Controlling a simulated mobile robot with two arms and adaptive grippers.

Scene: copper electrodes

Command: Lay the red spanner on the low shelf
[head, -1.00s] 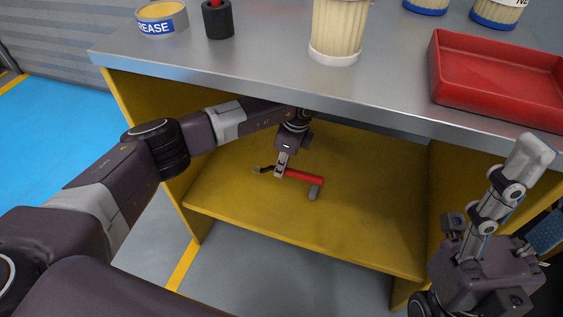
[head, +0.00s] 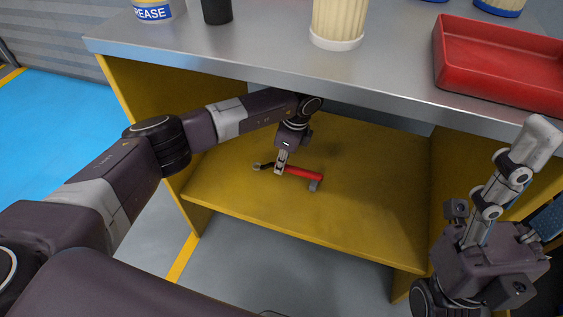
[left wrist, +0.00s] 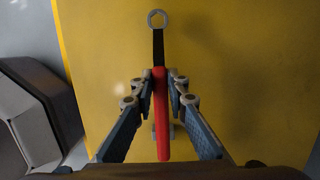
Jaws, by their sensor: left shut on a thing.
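The red spanner (head: 304,173) has a red handle and a dark shank with a grey ring end. It is inside the bench, over the yellow low shelf (head: 370,220), lying roughly level with its ring end to the left. My left gripper (head: 281,167) reaches in under the bench top and is shut on the spanner near where handle and shank meet. In the left wrist view the spanner (left wrist: 161,112) runs between the fingertips (left wrist: 162,80), ring end away from me. I cannot tell whether it touches the shelf. My right gripper (head: 530,150) is outside, at the right; its jaw state is unclear.
The grey bench top (head: 240,58) overhangs the shelf, with yellow side panels (head: 140,110) on both sides. A red tray (head: 490,85), a ribbed cream container (head: 338,22), a dark cylinder (head: 216,10) and a grease tin (head: 152,12) stand on top. The shelf's front and right are clear.

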